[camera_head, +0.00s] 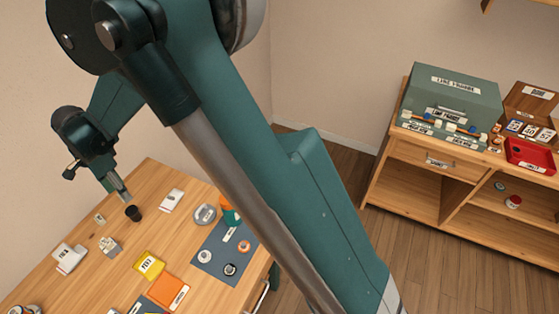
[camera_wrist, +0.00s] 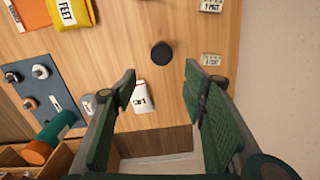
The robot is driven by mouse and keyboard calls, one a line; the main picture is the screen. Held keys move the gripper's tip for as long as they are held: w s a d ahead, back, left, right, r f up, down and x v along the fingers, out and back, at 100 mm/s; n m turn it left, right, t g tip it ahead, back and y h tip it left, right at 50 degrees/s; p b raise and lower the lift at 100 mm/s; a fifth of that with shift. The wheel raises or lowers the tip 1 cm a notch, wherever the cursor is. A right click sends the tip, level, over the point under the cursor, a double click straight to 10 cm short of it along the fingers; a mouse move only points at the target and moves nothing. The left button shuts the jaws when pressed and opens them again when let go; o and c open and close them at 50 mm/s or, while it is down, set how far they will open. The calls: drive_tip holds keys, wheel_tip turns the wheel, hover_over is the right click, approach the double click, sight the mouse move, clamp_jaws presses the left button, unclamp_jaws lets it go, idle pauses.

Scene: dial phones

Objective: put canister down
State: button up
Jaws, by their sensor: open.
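A small black canister (camera_head: 133,213) stands on the wooden table (camera_head: 70,268), near its back edge. In the wrist view, the canister (camera_wrist: 162,54) shows as a dark round top beyond the fingertips, with bare wood around it. My gripper (camera_head: 122,194) is just above and slightly left of the canister in the head view. In the wrist view, my gripper (camera_wrist: 160,84) has its fingers wide apart, with nothing held between them. The canister looks apart from both fingers.
A white labelled packet (camera_wrist: 139,97) lies close to my left finger. A dark mat (camera_head: 212,262) holds small round parts, with a green and orange cylinder (camera_wrist: 50,140) beside it. Yellow (camera_head: 149,264) and orange (camera_head: 167,291) packs lie nearer. Small labelled boxes (camera_head: 110,246) stand left.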

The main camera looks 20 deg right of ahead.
drive_tip(key=s+d+r+n+t, duration=0.1)
drive_tip(key=s+d+r+n, duration=0.1)
drive_tip(key=d+r, duration=0.6)
drive_tip(key=s+d+r+n+t+y, duration=0.1)
drive_tip(key=d+r, duration=0.4)
drive_tip(key=d, duration=0.8)
drive_tip(key=s+d+r+n+t, duration=0.1)
drive_tip(key=s+d+r+n, duration=0.1)
drive_tip(key=d+r, duration=0.6)
drive_tip(key=s+d+n+t, duration=0.2)
drive_tip(key=s+d+n, duration=0.1)
drive_tip(key=s+d, duration=0.6)
drive_tip(key=s+d+f+n+t+h, duration=0.1)
drive_tip(key=s+d+n+t, duration=0.1)
drive_tip(key=s+d, duration=0.8)
drive_tip(key=d+n, duration=0.1)
drive_tip(key=d, duration=0.5)
drive_tip(key=shift+s+f, duration=0.15)
drive_tip(key=shift+s, duration=0.05)
